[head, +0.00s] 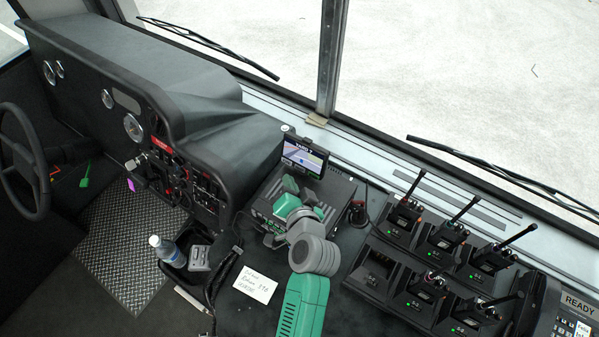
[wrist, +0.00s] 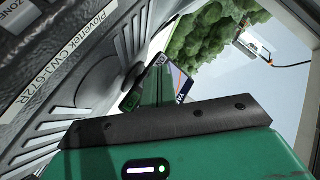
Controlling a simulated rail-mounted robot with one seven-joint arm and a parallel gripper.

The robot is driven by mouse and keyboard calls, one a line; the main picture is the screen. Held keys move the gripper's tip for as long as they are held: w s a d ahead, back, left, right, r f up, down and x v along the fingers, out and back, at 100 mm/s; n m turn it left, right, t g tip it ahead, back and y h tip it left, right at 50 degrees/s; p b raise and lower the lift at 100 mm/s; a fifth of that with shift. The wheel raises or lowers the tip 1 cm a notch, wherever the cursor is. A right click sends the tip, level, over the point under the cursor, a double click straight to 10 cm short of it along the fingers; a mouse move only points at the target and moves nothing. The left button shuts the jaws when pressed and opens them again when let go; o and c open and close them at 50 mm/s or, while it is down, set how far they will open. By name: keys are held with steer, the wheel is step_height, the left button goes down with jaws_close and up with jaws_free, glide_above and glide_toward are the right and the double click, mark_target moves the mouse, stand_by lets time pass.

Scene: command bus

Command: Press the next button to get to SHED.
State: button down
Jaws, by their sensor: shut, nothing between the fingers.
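A black radio unit (head: 336,189) sits on the dashboard, partly covered by my gripper. My gripper (head: 290,187) is shut and empty, close over the radio's front. I cannot tell whether it touches. The word SHED is not legible in either view.
A small map screen (head: 305,157) stands behind the radio. Several handheld radios with antennas (head: 405,216) stand in chargers at right. A note (head: 255,284), a water bottle (head: 166,249) and a steering wheel (head: 26,165) are at left.

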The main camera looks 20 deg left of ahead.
mark_target(293, 165)
steer(key=shift+w+d+f+b, duration=0.15)
steer(key=shift+w+b, duration=0.1)
steer(key=shift+w, duration=0.25)
steer(key=shift+w+d+f+b, duration=0.1)
steer(key=shift+w+b, duration=0.1)
steer(key=shift+w, duration=0.3)
steer(key=shift+f, duration=0.1)
stand_by(1.2)
steer(key=shift+w+b, duration=0.35)
steer(key=shift+b, duration=0.05)
steer(key=shift+w+d+f+b, duration=0.1)
steer(key=shift+w+d+b, duration=0.05)
steer(key=shift+w+b, duration=0.15)
stand_by(0.4)
stand_by(0.4)
steer(key=shift+s+a+r+p, duration=0.2)
steer(key=shift+s+p, duration=0.3)
steer(key=shift+s, duration=0.2)
